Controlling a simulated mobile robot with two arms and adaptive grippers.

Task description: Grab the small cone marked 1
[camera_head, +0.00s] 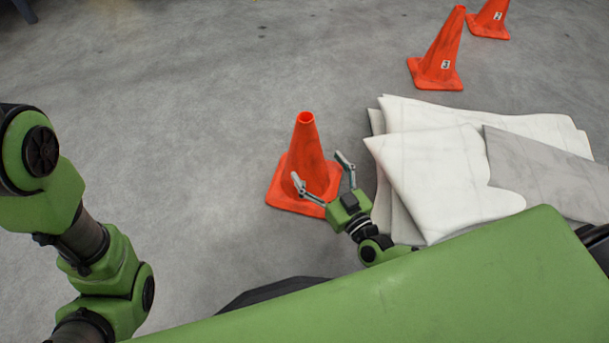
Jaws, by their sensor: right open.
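An orange cone (305,155) stands upright on the floor near the middle of the view. No number shows on the side facing me. My right gripper (319,171) is open, with its two fingers spread in front of this cone's lower body. I cannot tell whether the fingers touch it. Another orange cone marked 3 (440,58) stands farther back on the right. A cone marked 2 (490,18) stands behind it, cut by the top edge. My left arm comes in at the left edge; its gripper is not in view.
A stack of white and grey folded sheets (450,180) lies on the floor just right of my right gripper. The grey concrete floor (180,110) is clear to the left of the near cone and behind it. A dark object (25,10) is cut off at the top left.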

